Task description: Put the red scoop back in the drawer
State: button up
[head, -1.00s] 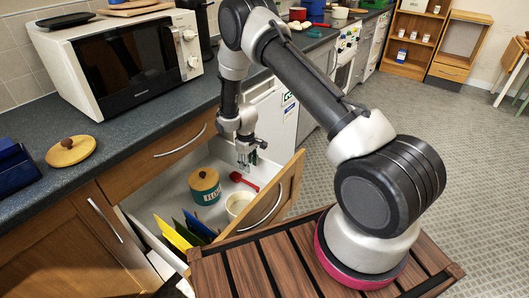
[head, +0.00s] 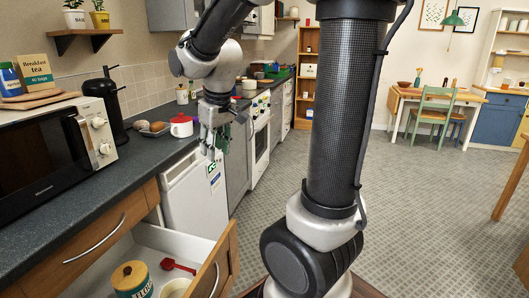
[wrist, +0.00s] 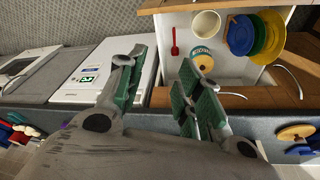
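The red scoop (head: 178,265) lies inside the open drawer (head: 222,262), beside a canister with a wooden lid (head: 131,278). The scoop also shows in the wrist view (wrist: 175,42), near the drawer's side, apart from my fingers. My gripper (head: 214,150) is raised above and beyond the drawer, near the white appliance under the counter. In the wrist view its green-padded fingers (wrist: 165,68) are spread wide with nothing between them.
A white cup (wrist: 206,24) and several coloured plates (wrist: 271,38) share the drawer. A microwave (head: 55,150) stands on the dark counter. A white pot with a red lid (head: 181,125) is farther along it. The floor (head: 420,200) to the right is clear.

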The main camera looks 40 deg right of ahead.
jog(key=s+d+r+m, duration=0.1)
jog(key=s+r, duration=0.1)
jog(key=s, duration=0.7)
jog(key=s+d+r+m+t, duration=0.1)
jog(key=s+r, duration=0.1)
jog(key=s, duration=0.7)
jog(key=shift+s+d, duration=0.15)
jog(key=shift+d, duration=0.1)
